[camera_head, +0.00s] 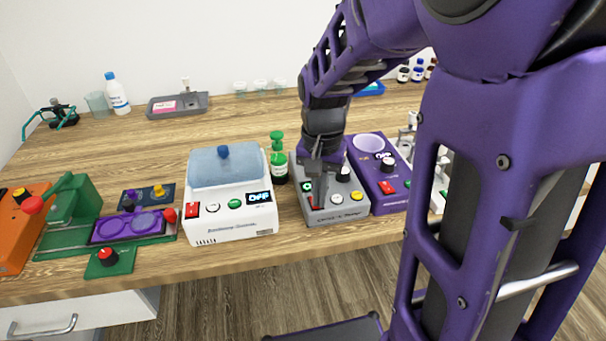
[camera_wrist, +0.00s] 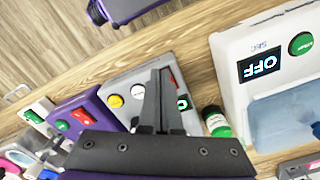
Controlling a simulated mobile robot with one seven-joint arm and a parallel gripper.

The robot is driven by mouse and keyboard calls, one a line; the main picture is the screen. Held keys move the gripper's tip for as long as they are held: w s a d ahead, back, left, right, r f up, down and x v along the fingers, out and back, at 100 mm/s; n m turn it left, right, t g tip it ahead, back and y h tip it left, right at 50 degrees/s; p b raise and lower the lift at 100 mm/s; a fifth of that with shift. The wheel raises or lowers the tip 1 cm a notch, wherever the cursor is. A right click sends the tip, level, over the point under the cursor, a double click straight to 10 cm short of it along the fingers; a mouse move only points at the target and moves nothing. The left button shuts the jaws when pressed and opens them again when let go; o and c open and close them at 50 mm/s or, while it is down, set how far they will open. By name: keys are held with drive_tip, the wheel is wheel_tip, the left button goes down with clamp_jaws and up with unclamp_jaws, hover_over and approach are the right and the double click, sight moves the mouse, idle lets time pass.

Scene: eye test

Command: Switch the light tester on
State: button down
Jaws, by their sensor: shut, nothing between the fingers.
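No label clearly reads as light tester, so I cannot tell for sure which device it is. A grey box (camera_head: 345,211) has a red switch (camera_head: 313,203), a black knob, white and yellow buttons, and a small display mostly hidden by my gripper. My gripper (camera_head: 319,205) is shut and empty, pointing down over the grey box at its red switch. In the wrist view the fingertips (camera_wrist: 160,72) lie over the grey box (camera_wrist: 125,87), close to the red switch; contact cannot be told. The switch's position is hidden.
A white box (camera_head: 229,221) with a blue lid stands left, its display reading OFF. A purple device (camera_head: 393,203) with a round pale plate stands close right, also reading OFF. A green-capped bottle (camera_head: 279,165) stands behind. Green fixtures (camera_head: 76,205) are far left.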

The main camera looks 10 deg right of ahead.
sight(318, 210)
drive_tip(key=shift+f, duration=0.45)
drive_tip(key=shift+r, duration=0.1)
wheel_tip(318, 210, up, 7)
drive_tip(key=p, duration=0.5)
idle(0.4)
idle(0.3)
